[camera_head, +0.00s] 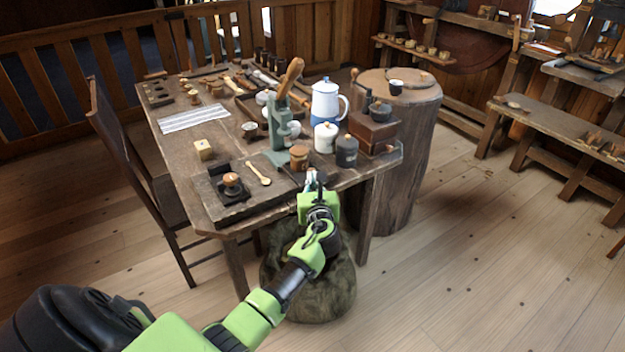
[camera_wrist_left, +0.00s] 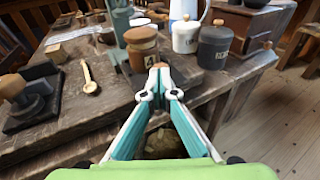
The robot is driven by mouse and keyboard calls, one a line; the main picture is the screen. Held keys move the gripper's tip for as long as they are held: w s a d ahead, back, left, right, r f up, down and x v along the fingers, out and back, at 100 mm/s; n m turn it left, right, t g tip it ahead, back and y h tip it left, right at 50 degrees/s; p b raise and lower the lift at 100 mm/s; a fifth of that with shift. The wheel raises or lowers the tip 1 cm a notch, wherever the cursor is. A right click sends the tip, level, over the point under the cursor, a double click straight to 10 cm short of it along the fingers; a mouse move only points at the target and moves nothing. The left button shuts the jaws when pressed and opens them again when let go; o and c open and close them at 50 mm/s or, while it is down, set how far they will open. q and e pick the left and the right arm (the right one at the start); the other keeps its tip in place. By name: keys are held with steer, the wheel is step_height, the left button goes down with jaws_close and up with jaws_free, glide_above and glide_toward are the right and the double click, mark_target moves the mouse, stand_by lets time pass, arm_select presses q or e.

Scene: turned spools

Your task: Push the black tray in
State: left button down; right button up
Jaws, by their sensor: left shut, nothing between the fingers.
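A black tray (camera_head: 296,175) lies at the front edge of the table, with a brown wood-lidded jar (camera_head: 299,157) on or right beside it. In the left wrist view, the dark tray (camera_wrist_left: 127,72) shows around the foot of the jar (camera_wrist_left: 142,48), partly hidden by my fingers. My left gripper (camera_head: 312,174) is shut and empty at the table's front edge, its tips close to the tray. In the left wrist view, its fingertips (camera_wrist_left: 160,68) meet just right of the jar; I cannot tell whether they touch the tray.
A black stand with a wooden knob (camera_head: 231,182) and a wooden spoon (camera_head: 259,174) lie to the left. A green press (camera_head: 278,125), white canister (camera_head: 325,138) and dark canister (camera_head: 347,151) stand close by. A sack (camera_head: 330,290) sits below the table edge.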

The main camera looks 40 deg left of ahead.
mark_target(294, 162)
arm_select(q)
steer(key=w+a, duration=0.1)
steer(key=a, duration=0.2)
steer(key=w+a, duration=0.1)
steer(key=a, duration=0.2)
steer(key=w+a, duration=0.1)
steer(key=a, duration=0.1)
steer(key=shift+w+a+b, duration=0.35)
steer(key=shift+a, duration=0.05)
steer(key=shift+a+r, duration=0.1)
steer(key=shift+r, duration=0.1)
steer(key=shift+a, duration=0.1)
